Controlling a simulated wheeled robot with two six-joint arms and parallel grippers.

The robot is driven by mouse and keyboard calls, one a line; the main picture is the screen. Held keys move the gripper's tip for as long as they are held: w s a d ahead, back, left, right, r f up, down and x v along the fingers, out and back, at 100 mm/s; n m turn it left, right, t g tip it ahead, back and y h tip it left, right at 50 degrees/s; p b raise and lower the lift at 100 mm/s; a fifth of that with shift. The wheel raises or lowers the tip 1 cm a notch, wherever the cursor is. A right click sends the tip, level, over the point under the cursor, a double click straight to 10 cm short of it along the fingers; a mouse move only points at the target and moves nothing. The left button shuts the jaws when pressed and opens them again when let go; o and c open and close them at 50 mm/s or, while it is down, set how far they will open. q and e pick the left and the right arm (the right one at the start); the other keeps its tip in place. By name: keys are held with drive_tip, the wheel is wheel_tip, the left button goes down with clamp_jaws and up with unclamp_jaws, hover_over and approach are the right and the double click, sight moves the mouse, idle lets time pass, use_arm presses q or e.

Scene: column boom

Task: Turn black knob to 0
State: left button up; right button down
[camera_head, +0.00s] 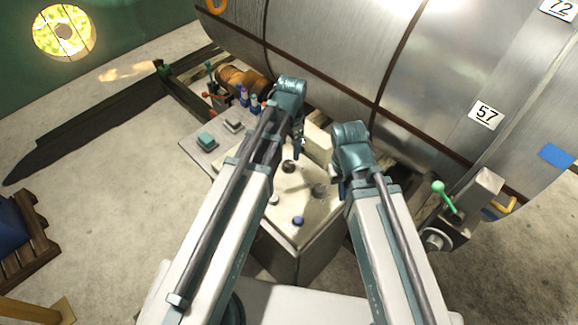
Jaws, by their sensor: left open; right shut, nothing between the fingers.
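A dark round knob (288,167), which looks like the black knob, sits on the pale top of the control panel (255,212) between my two arms. Its pointer and any number marks are too small to read. My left gripper (299,143) is open and hangs just above and behind the dark knob, apart from it as far as I can tell. My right gripper (336,182) is shut and empty over the panel's right side, partly hidden by its own arm. A grey round knob (319,190) lies close to its left.
The panel also carries a blue knob (298,220), a pale knob (273,199), a teal button (206,140) and a white block (318,142). A large metal cylinder (400,60) stands close behind. A green-handled lever (446,196) is at right. Open floor lies left.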

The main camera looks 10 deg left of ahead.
sight(289, 163)
use_arm(q)
wheel_tip(289, 163, down, 8)
drive_tip(key=b, duration=0.7)
drive_tip(key=shift+w+a, duration=0.1)
clamp_jaws()
